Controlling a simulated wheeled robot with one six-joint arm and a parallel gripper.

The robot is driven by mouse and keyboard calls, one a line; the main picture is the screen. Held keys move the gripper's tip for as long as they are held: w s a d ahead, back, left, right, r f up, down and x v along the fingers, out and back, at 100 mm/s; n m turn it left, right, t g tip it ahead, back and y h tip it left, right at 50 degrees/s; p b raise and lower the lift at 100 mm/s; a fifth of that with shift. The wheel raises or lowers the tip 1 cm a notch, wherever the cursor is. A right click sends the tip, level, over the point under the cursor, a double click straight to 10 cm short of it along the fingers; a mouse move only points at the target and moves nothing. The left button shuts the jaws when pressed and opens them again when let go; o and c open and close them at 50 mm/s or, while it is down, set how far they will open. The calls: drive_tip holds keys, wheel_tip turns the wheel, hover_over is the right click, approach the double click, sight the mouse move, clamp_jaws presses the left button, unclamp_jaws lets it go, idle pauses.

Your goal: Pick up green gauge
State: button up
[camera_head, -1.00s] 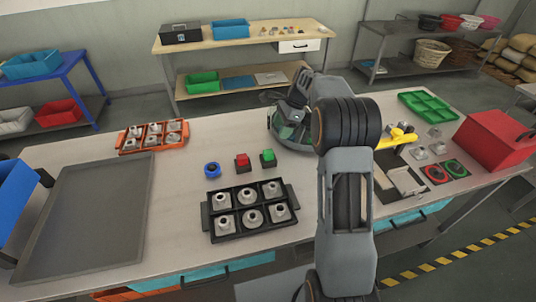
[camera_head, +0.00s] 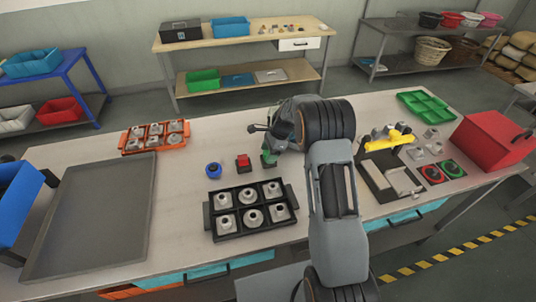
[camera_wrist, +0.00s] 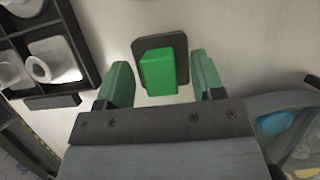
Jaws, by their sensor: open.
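The green gauge (camera_wrist: 158,72) is a green block on a dark square base, standing on the table. In the wrist view it lies just ahead of my gripper (camera_wrist: 160,82), between the lines of its two green fingers, with a gap on each side. The fingers are apart and hold nothing. In the head view the green gauge (camera_head: 269,160) shows beside the red gauge, partly hidden by my gripper (camera_head: 267,148), which hangs above it.
A black tray (camera_head: 211,226) with several metal parts lies in front. An orange tray (camera_head: 127,149) is at the back left. A yellow-topped fixture (camera_head: 374,145) stands to the right.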

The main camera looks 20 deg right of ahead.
drive_tip(key=shift+a+f, duration=0.1)
drive_tip(key=shift+f, duration=0.2)
drive_tip(key=c, duration=1)
drive_tip(key=shift+r, duration=0.1)
